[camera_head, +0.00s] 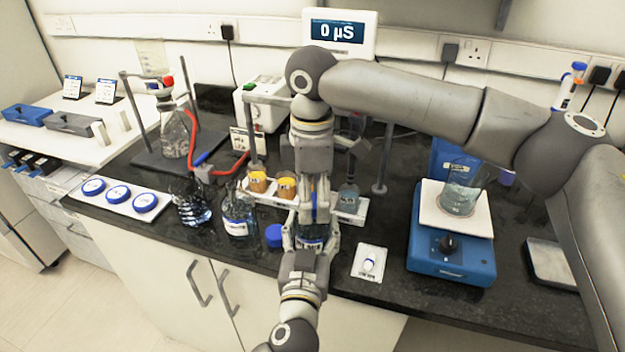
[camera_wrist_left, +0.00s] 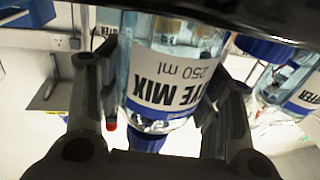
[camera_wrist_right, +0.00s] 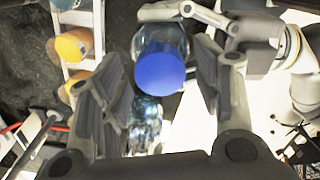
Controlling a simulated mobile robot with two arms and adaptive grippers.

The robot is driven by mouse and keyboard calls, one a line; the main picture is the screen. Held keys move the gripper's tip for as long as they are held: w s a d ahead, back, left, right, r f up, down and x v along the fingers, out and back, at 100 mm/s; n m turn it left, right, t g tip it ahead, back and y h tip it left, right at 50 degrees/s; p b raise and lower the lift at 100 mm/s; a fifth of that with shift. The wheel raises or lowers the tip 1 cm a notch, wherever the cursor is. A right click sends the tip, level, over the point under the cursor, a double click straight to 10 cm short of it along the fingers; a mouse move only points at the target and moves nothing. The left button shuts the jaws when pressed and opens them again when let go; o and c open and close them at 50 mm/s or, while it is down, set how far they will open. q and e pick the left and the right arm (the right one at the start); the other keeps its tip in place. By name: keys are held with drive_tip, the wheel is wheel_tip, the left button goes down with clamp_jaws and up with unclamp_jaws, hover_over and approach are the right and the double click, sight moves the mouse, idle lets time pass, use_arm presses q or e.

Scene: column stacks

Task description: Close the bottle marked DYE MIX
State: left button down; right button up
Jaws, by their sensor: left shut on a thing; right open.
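The bottle marked DYE MIX (camera_wrist_left: 165,85) is clear glass with a white and blue label, which reads upside down in the left wrist view. My left gripper (camera_head: 309,240) is shut around its body at the bench's front edge. A blue cap (camera_wrist_right: 160,70) sits on top of this bottle; it also shows in the left wrist view (camera_wrist_left: 148,142). How tightly it sits, I cannot tell. My right gripper (camera_head: 314,208) points down from above and is open, its fingers on either side of the cap without clear contact. In the head view the grippers hide most of the bottle.
A loose blue cap (camera_head: 274,235) lies on the bench to the left, near a WATER bottle (camera_head: 239,218). A white rack with orange-capped jars (camera_head: 258,182) stands behind. A small white card (camera_head: 369,262) and a blue stirrer (camera_head: 450,254) are to the right.

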drive_tip(key=shift+f, duration=0.25)
drive_tip(key=c, duration=1.1)
drive_tip(key=o, duration=1.2)
wheel_tip(320, 180, up, 12)
